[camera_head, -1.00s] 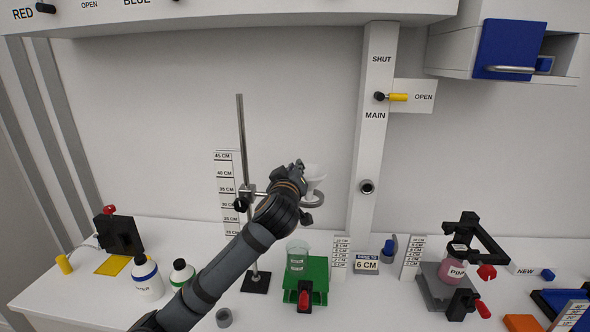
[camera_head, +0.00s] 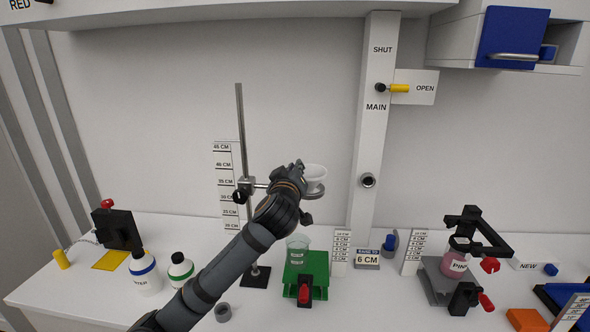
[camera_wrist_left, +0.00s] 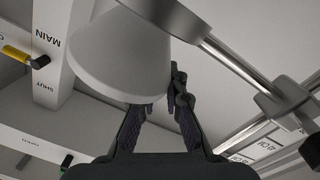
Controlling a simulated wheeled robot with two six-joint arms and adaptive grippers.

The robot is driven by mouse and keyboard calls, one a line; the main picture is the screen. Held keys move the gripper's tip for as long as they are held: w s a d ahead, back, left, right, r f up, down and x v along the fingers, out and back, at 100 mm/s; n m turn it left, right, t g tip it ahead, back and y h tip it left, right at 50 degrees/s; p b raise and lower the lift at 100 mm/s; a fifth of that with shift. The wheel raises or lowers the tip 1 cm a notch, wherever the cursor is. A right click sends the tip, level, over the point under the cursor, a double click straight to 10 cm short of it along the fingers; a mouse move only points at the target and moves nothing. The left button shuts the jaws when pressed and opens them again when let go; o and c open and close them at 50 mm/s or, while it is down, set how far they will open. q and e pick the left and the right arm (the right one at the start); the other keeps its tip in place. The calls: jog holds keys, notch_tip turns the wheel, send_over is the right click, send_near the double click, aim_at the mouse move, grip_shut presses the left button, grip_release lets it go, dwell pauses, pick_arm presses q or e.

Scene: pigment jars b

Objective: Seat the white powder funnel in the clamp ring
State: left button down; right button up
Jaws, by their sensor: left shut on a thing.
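The white powder funnel (camera_head: 315,174) is upright at the clamp ring in the head view. Its cone also fills the upper left of the left wrist view (camera_wrist_left: 120,50). My left gripper (camera_head: 297,170) is shut on the funnel from the left side; its fingers also show in the wrist view (camera_wrist_left: 160,102). The grey clamp ring (camera_head: 317,191) is around or right under the lower cone, and the funnel's stem is hidden. I cannot tell whether the cone bears on the ring. The ring's rod crosses the wrist view (camera_wrist_left: 235,62). My right gripper is not in view.
The stand rod (camera_head: 241,125) rises just left of the gripper, with a height scale (camera_head: 224,180) behind it. A beaker (camera_head: 297,250) on a green platform (camera_head: 318,267) stands below the ring. White bottles (camera_head: 145,276) stand left of my arm. The pillar (camera_head: 368,140) is to the right.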

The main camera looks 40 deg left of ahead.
pick_arm(q)
jog(key=shift+f+b, duration=1.1)
jog(key=shift+f, duration=0.15)
jog(key=c, duration=1.3)
grip_release()
jog(key=shift+r, duration=0.1)
jog(key=shift+c, duration=0.2)
notch_tip(320, 180, up, 10)
